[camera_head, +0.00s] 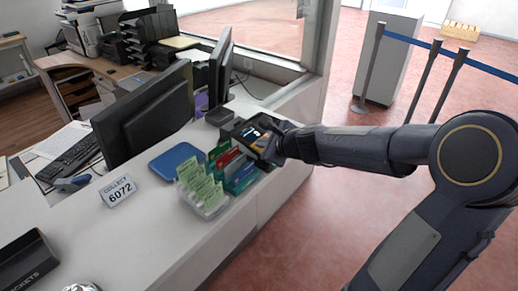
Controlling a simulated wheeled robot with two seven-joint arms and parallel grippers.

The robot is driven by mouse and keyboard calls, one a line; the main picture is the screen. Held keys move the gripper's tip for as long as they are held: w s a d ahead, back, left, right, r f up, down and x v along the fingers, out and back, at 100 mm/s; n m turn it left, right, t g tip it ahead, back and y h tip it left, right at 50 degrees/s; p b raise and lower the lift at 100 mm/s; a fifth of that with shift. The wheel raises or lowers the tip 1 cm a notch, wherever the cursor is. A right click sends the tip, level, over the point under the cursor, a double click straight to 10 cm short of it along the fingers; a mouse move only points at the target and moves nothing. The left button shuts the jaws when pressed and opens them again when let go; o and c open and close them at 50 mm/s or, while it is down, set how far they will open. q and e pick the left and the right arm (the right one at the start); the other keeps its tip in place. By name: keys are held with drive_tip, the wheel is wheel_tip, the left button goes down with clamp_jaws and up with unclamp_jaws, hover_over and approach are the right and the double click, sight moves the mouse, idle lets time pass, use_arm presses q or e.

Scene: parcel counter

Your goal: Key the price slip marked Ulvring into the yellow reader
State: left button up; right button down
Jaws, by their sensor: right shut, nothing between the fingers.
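My right arm reaches in from the right, and my right gripper (270,148) is shut and empty at the far part of the counter. It is over or against a dark card reader (248,131) with a lit screen and a yellow-orange patch. The gripper hides part of this reader, and I cannot tell whether it touches the keys. Pale green slips (200,186) stand upright in a clear holder nearer on the counter. Their print is too small to read, so I cannot tell which is marked Ulvring. My left gripper is not in view.
Red and teal packets (232,168) stand between the slips and the reader. A black box (28,262) sits at the near left. The counter's front left is mostly clear.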

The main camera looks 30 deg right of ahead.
drive_tip(key=shift+f, duration=0.3)
drive_tip(key=shift+r, duration=0.1)
drive_tip(key=shift+s+r+p, duration=0.1)
drive_tip(key=shift+r+p, duration=0.3)
drive_tip(key=shift+r, duration=0.3)
drive_tip(key=shift+d+f, duration=0.1)
drive_tip(key=shift+s+d+f+b, duration=0.1)
drive_tip(key=shift+s+f+b, duration=0.05)
drive_tip(key=shift+s+b, duration=0.15)
drive_tip(key=shift+s+d, duration=0.15)
drive_tip(key=shift+s, duration=0.25)
